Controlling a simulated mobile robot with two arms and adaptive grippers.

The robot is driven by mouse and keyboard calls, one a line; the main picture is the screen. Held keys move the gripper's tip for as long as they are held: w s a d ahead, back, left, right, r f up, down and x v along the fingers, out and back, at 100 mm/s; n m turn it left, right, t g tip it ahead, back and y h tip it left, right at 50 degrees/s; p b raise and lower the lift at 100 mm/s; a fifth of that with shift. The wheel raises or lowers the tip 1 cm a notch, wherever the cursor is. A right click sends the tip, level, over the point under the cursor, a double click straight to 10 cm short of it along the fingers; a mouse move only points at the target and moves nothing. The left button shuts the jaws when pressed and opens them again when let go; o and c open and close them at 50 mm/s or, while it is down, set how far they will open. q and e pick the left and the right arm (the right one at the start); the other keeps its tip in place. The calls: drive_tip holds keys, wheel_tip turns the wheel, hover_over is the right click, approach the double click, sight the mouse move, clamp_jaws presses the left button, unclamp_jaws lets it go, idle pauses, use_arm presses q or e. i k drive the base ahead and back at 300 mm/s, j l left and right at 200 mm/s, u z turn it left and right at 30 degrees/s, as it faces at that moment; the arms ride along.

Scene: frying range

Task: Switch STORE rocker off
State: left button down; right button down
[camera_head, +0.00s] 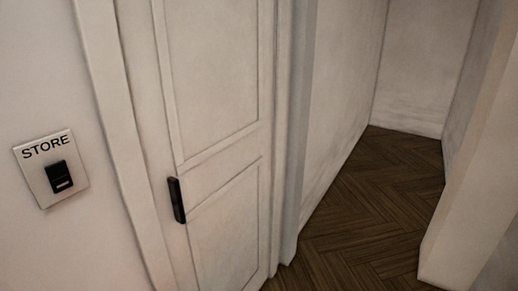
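The STORE switch plate (32,167) is a pale, slightly tilted-looking square on the wall at the left of the head view, with "STORE" in dark letters along its top. A black rocker (61,176) sits in the plate, with a small light mark on its lower part. I cannot tell from this view which way the rocker is pressed. Neither of my grippers is in view, and nothing touches the switch.
A white panelled door (215,75) with a black handle (176,200) stands right of the switch, its frame (118,130) between them. Further right, a passage with a dark herringbone wood floor (365,215) is clear, bounded by a pale wall edge (475,215).

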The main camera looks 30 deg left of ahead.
sight(57, 174)
drive_tip(key=u, duration=2.05)
